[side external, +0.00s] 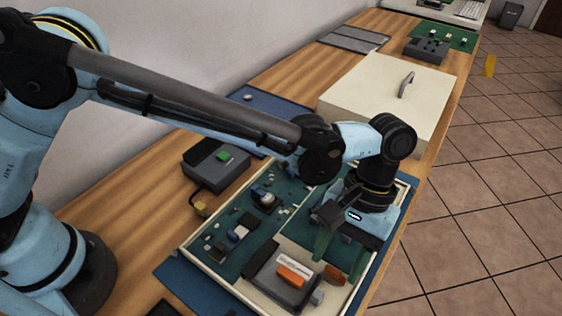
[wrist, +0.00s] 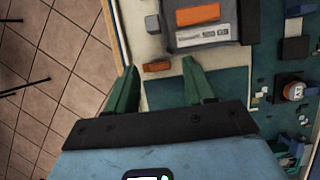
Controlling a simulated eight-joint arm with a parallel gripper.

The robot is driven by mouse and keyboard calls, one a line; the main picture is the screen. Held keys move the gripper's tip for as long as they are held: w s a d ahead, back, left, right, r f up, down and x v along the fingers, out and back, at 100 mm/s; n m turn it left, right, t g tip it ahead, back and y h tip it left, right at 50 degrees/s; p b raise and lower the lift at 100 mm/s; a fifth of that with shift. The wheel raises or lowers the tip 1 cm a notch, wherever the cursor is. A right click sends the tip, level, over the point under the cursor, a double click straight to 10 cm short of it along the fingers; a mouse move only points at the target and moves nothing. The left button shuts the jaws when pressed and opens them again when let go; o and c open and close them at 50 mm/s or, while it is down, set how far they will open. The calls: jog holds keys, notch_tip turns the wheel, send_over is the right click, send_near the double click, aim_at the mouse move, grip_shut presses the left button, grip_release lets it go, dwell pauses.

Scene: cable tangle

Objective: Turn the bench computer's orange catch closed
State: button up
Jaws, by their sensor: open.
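The bench computer (side external: 222,287) is an open, cream-walled case with green boards inside. A small orange-brown block, which looks like the orange catch (side external: 333,275), sits beside a dark grey unit (side external: 262,284) with an orange patch and a white label. In the wrist view the catch (wrist: 157,66) lies crosswise near the case's left wall, below the grey unit (wrist: 205,42). My gripper (side external: 340,258) points down over the case, its green fingers apart and empty. In the wrist view the catch shows between the fingertips (wrist: 152,62). I cannot tell their height above it.
A cream lid (side external: 372,88) with a handle lies behind the case. A dark box with a green button (side external: 212,163) stands on the wooden bench (side external: 130,200) to the left. Small parts, including a round-topped one (wrist: 293,91), crowd the board. Tiled floor lies beyond the bench edge.

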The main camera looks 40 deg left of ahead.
jog(key=shift+s+f, duration=0.2)
jog(key=shift+f, duration=0.15)
grip_shut()
